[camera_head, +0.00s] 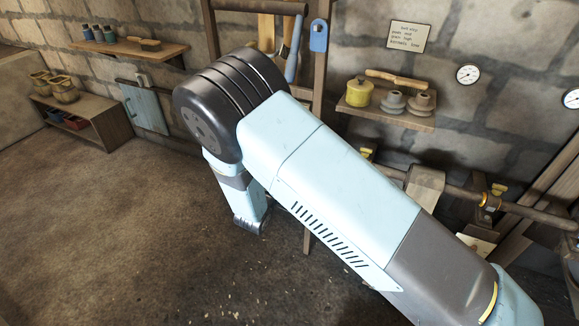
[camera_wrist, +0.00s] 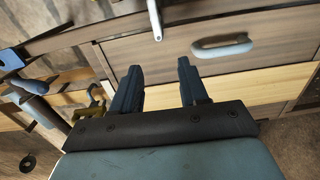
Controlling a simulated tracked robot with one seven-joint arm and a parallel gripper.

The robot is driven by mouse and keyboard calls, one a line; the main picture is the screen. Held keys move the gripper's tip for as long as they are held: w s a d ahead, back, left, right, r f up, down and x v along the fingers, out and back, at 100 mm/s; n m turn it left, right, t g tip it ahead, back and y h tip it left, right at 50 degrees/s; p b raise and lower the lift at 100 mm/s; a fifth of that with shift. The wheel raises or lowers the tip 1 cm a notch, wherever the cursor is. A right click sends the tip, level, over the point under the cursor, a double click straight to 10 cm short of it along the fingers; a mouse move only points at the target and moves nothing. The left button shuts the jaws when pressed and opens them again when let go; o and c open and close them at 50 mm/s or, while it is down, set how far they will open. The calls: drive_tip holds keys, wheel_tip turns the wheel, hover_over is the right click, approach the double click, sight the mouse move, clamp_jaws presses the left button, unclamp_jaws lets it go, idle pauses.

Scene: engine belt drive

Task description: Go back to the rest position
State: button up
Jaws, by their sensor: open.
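My gripper (camera_wrist: 160,82) shows in the wrist view with its two dark fingers apart and nothing between them. Behind the fingers is a wooden drawer front (camera_wrist: 185,50) with a grey handle (camera_wrist: 221,45); the gripper appears apart from it. In the head view my pale blue and dark grey arm reaches from the lower right up to the middle and bends down at a dark joint. The gripper's fingers are not clear in the head view.
A wall shelf (camera_head: 420,122) holds a yellow pot (camera_head: 359,92) and grey pulley-like parts (camera_head: 393,103). A rail with brass fittings (camera_head: 490,200) runs behind the arm at right. A low cabinet (camera_head: 92,128) stands at the left wall. The floor (camera_head: 110,240) at left is clear.

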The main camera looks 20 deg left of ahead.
idle(0.4)
drive_tip(key=w+d+r+m+g+y, duration=0.2)
drive_tip(key=w+d+r+m+g, duration=0.3)
drive_tip(key=r, duration=0.6)
drive_tip(key=w+d+r+m+g+y, duration=0.1)
drive_tip(key=w+d+r+m+y, duration=0.15)
drive_tip(key=w+d+r, duration=0.6)
drive_tip(key=s+d+r+m+g, duration=0.2)
drive_tip(key=s+d+r, duration=0.3)
drive_tip(key=r, duration=0.4)
drive_tip(key=s+d+r+m+g, duration=0.1)
drive_tip(key=s+d+r, duration=0.45)
drive_tip(key=d, duration=0.35)
drive_tip(key=s+d+r+m+g, duration=0.1)
drive_tip(key=s+d+r+m, duration=0.1)
drive_tip(key=s+d+r, duration=0.5)
drive_tip(key=s+d+f+m+g+h, duration=0.2)
drive_tip(key=s+d+f+m+h, duration=0.1)
drive_tip(key=s+d, duration=1.2)
drive_tip(key=s+m, duration=0.1)
drive_tip(key=s, duration=0.1)
drive_tip(key=shift+s+d, duration=0.35)
drive_tip(key=shift+d+f+m, duration=0.1)
drive_tip(key=shift+m, duration=0.25)
